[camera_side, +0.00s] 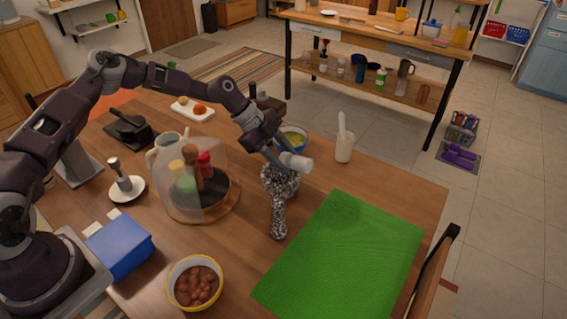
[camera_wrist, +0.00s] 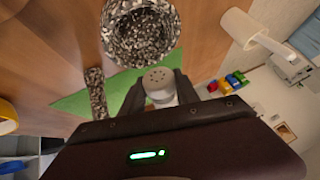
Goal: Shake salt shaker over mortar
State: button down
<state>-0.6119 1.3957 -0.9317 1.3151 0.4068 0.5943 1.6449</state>
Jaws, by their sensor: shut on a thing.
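My gripper (camera_side: 284,155) is shut on a white salt shaker (camera_side: 299,164), tilted well over above the table. In the wrist view the shaker's grey perforated cap (camera_wrist: 158,77) shows between my gripper's fingers (camera_wrist: 158,90). A black-and-white speckled mortar (camera_side: 281,184) stands on the wooden table just below the shaker, partly hidden by it in the side view. The wrist view shows the mortar's round opening (camera_wrist: 141,30) close beyond the cap. A matching speckled pestle (camera_side: 279,218) lies beside the mortar. No falling salt can be made out.
A green mat (camera_side: 345,250) lies right of the mortar. A white cup (camera_side: 344,148) with a utensil and a bowl (camera_side: 291,138) stand behind. A bowl of brown food (camera_side: 195,284) and a blue box (camera_side: 120,247) are in front.

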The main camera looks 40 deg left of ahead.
jog(key=shift+s+d+f+m+y, duration=0.4)
jog(key=shift+s+d, duration=0.15)
jog(key=shift+d, duration=0.2)
jog(key=shift+y, duration=0.6)
jog(key=r+y, duration=0.1)
jog(key=w+a+r+y, duration=0.1)
jog(key=r, duration=0.1)
jog(key=shift+w+a+y, duration=0.35)
jog(key=shift+a+y, duration=0.05)
jog(key=y, duration=0.1)
jog(key=r+y, duration=0.1)
jog(key=y, duration=0.1)
jog(key=shift+d, duration=0.15)
jog(key=y, duration=0.3)
jog(key=shift+r+m, duration=0.3)
jog(key=shift+r, duration=0.1)
jog(key=r+y, duration=0.1)
jog(key=y, duration=0.1)
jog(key=r+y, duration=0.2)
jog(key=y, duration=0.1)
jog(key=a+r+m+y, duration=0.1)
jog(key=y, duration=0.1)
jog(key=shift+r+t+y, duration=0.15)
jog(key=shift+t+y, duration=0.15)
jog(key=shift+a+r+y, duration=0.15)
jog(key=shift+r+y, duration=0.45)
jog(key=shift+y, duration=0.4)
jog(key=shift+r, duration=0.1)
